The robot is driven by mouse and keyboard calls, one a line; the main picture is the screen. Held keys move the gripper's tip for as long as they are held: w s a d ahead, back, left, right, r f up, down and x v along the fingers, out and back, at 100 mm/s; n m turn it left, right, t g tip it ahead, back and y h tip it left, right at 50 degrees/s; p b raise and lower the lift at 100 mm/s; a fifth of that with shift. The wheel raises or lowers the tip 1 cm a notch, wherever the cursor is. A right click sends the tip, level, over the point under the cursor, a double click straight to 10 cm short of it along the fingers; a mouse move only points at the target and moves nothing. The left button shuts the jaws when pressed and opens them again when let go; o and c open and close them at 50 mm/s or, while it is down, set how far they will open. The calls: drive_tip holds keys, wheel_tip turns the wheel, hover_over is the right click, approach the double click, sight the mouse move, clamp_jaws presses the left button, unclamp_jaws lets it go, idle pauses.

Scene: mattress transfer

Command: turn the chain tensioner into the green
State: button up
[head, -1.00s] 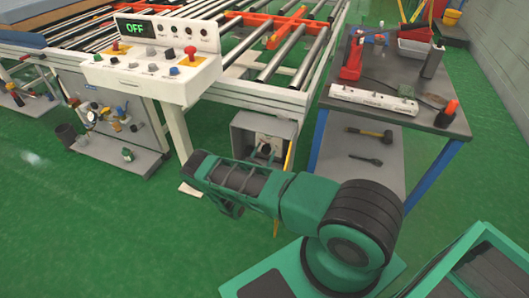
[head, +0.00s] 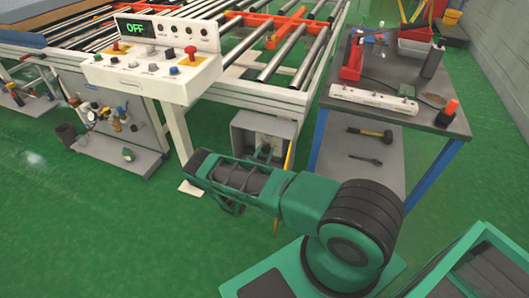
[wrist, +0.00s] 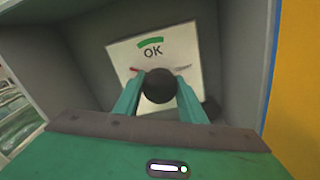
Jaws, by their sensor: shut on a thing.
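The chain tensioner shows in the wrist view as a dark round knob (wrist: 159,86) in front of a white plate (wrist: 125,58). The plate carries the letters OK and a green arc (wrist: 150,42) above them. A thin red mark (wrist: 138,70) shows just left of the knob, and small grey lettering lies to its right. My gripper (wrist: 159,90) has its two green fingers on either side of the knob, shut on it. The knob hides the plate's centre. In the head view the plate sits inside an open grey box (head: 262,133), with my gripper at its mouth.
The grey box walls close in around my gripper. A yellow upright (wrist: 298,90) stands right of the box. A workbench (head: 440,105) with tools is to the right. A white control panel (head: 150,75) reading OFF and the roller conveyor (head: 285,60) stand behind.

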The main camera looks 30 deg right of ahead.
drive_tip(key=m, duration=0.6)
drive_tip(key=shift+d, duration=0.15)
drive_tip(key=shift+s+d+f+m, duration=0.1)
drive_tip(key=shift+m, duration=1.25)
drive_tip(key=shift+s+d+m, duration=0.1)
drive_tip(key=shift+m, duration=1.25)
drive_tip(key=shift+f, duration=0.1)
drive_tip(key=o, duration=1.1)
drive_tip(key=shift+c, duration=0.2)
drive_tip(key=shift+w+a, duration=0.1)
drive_tip(key=shift+a, duration=0.05)
drive_tip(key=shift+a, duration=0.25)
drive_tip(key=v, duration=1)
drive_tip(key=shift+s, duration=0.25)
